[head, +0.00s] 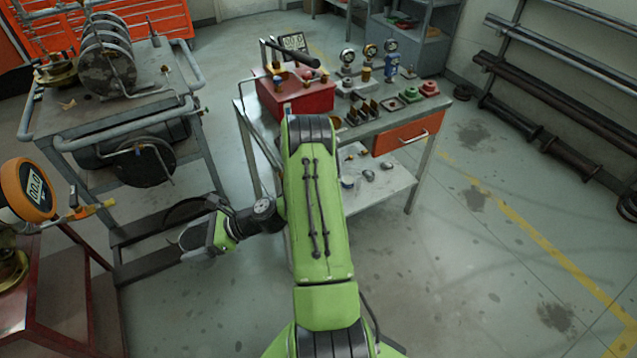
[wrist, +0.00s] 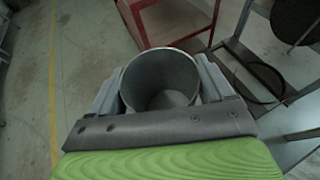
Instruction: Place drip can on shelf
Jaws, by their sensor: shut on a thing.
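The drip can is an open-topped grey metal cylinder, and in the wrist view it (wrist: 160,80) sits between the two fingers of my gripper (wrist: 158,88). Its inside looks empty. In the head view my gripper (head: 205,238) is out to the left of my green arm, above the floor, and the can is hard to make out there. Low dark shelf bars (head: 140,232) of the left cart are just left of my gripper. A pale lower shelf (head: 385,185) under the workbench is partly hidden behind my arm and holds several small parts.
A red stand (head: 60,305) with an orange gauge (head: 36,190) is at the lower left. The grey cart (head: 110,110) carries discs and a dark tank. The workbench (head: 400,120) bears a red toolbox (head: 295,92) and several gauges. The floor at right is clear.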

